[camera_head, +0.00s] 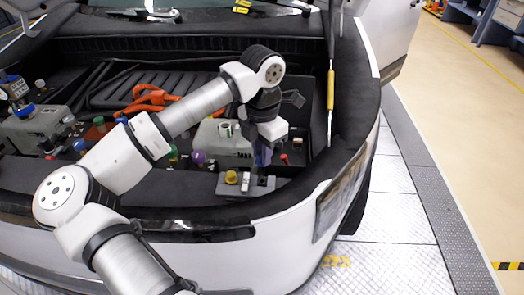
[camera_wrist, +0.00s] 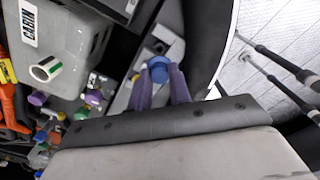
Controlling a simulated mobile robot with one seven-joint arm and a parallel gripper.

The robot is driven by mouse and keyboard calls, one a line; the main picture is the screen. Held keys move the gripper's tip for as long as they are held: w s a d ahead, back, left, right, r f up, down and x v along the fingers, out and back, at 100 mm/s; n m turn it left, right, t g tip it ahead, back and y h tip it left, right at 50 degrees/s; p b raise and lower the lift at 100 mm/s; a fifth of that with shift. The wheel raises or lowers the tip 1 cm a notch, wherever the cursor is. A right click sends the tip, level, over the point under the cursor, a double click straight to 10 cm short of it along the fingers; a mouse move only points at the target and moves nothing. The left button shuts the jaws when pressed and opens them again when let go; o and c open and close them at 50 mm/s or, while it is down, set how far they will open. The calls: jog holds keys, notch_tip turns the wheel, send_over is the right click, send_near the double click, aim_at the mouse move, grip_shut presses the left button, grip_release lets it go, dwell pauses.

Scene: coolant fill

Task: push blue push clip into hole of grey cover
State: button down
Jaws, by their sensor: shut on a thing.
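My gripper (camera_wrist: 160,82) has purple fingers and is shut on the blue push clip (camera_wrist: 158,64), whose round blue head shows between the fingertips in the wrist view. The grey cover (camera_wrist: 173,48) lies beneath and beyond the clip. In the head view my gripper (camera_head: 262,160) points down over the right part of the grey cover (camera_head: 225,190) at the front of the engine bay. The hole is hidden by the clip and fingers. I cannot tell whether the clip touches the cover.
A yellow cap (camera_head: 231,177) stands on the cover, left of my gripper. A grey box marked CABIN (camera_wrist: 65,45) and several coloured caps lie to the left in the wrist view. A prop rod (camera_head: 330,95) stands at the right. Orange cables (camera_head: 150,98) lie further back.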

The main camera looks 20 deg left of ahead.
jog(key=shift+f+b, duration=1.9)
jog(key=shift+f, duration=0.5)
jog(key=shift+b, duration=0.85)
jog(key=shift+f+b, duration=1.15)
jog(key=c, duration=1.2)
grip_release()
jog(key=shift+r, duration=0.1)
notch_tip(320, 180, up, 14)
jog(key=shift+f+b, duration=0.15)
jog(key=shift+b, duration=0.2)
